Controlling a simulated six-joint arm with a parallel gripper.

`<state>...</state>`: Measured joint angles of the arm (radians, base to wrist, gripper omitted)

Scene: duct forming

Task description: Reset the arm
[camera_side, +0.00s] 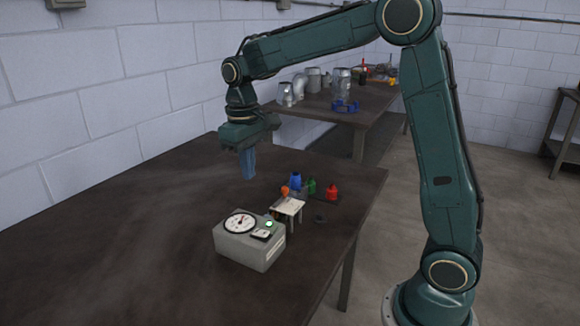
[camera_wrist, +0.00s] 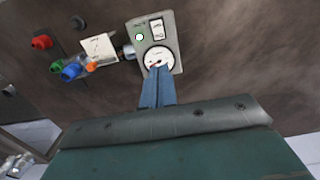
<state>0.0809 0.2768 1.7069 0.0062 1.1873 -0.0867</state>
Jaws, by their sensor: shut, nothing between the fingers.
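My gripper (camera_side: 249,178) hangs pointing down above the dark table (camera_side: 130,240) in the side view, with its blue fingers together and empty. In the wrist view the closed fingers (camera_wrist: 157,72) reach up toward the dial of a grey box. The arm is bent over the table from the right, and the gripper is behind and apart from the things on the table in the side view.
The grey gauge box (camera_side: 250,246) stands near the table's right edge, beside a small pale plate (camera_side: 288,206). Red (camera_side: 332,191), green (camera_side: 311,186) and blue (camera_side: 295,182) pieces stand behind it. Metal duct parts (camera_side: 314,80) stand on a back table. The left tabletop is clear.

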